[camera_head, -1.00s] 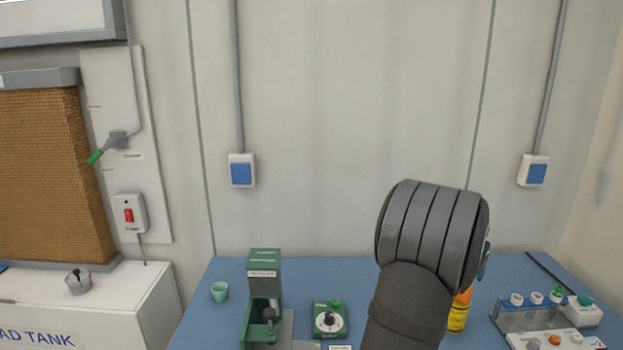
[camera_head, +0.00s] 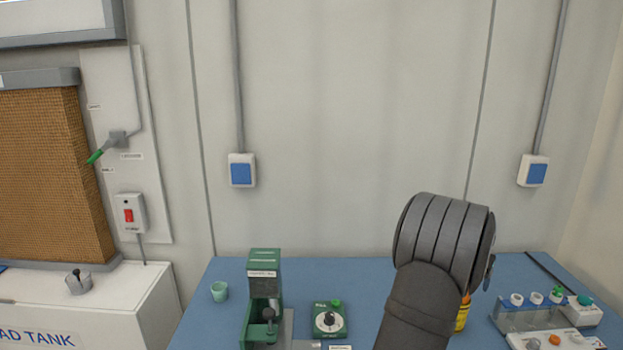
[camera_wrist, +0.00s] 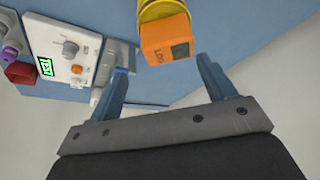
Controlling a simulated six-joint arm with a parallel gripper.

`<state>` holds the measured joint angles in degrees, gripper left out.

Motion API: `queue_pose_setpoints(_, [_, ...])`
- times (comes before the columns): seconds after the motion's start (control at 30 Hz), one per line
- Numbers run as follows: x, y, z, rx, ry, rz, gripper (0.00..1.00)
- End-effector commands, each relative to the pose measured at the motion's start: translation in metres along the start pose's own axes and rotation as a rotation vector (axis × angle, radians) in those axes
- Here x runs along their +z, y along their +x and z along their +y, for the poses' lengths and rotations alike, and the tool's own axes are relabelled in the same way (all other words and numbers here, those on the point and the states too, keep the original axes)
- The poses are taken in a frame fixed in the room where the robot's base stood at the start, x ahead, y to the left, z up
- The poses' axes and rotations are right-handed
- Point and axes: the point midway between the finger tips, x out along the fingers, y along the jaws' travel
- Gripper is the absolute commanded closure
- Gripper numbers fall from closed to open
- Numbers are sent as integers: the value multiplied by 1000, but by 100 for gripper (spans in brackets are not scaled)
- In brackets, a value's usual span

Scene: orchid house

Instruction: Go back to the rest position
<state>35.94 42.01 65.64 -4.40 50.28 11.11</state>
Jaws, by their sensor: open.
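My gripper (camera_wrist: 162,88) shows in the wrist view with its two blue fingers spread wide and nothing between them. A yellow bottle with an orange cap (camera_wrist: 168,38) stands just beyond the fingers, apart from them as far as I can see. In the head view my arm's dark grey wrist hides my gripper and most of the yellow bottle (camera_head: 462,317); only a strip of the bottle shows at the right of the arm.
A white panel with a knob (camera_wrist: 72,48) lies left in the wrist view.

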Motion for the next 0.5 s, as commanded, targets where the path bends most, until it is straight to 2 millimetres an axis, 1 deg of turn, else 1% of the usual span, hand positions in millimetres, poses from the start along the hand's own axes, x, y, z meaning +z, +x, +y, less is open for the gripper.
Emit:
queue_pose_setpoints(0.03, [0,-8,11,1,4,2,24])
queue_pose_setpoints(0.5, [9,-64,86,2,5,2,24])
